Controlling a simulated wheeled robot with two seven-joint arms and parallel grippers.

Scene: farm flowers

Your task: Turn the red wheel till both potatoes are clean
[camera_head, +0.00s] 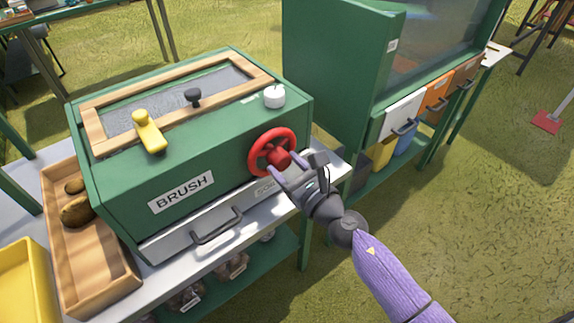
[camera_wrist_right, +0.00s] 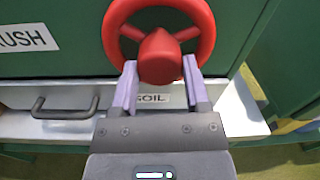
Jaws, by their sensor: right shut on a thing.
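The red wheel (camera_head: 274,156) is on the front of the green BRUSH machine (camera_head: 190,170). It also shows large in the right wrist view (camera_wrist_right: 160,52). My right gripper (camera_head: 284,168) is at the wheel, with its purple fingers on either side of the red hub, shut on it. The fingertips (camera_wrist_right: 160,82) reach the hub from below in the wrist view. Two brown, potato-like lumps (camera_head: 76,210) lie in the wooden tray (camera_head: 110,278) left of the machine. My left gripper is not in view.
A yellow lever (camera_head: 148,132), black knob (camera_head: 193,96) and white knob (camera_head: 274,96) are on the machine top. A drawer (camera_head: 195,232) with a handle is below. A yellow tray (camera_head: 22,285) is at the lower left. A green cabinet (camera_head: 335,75) stands behind right.

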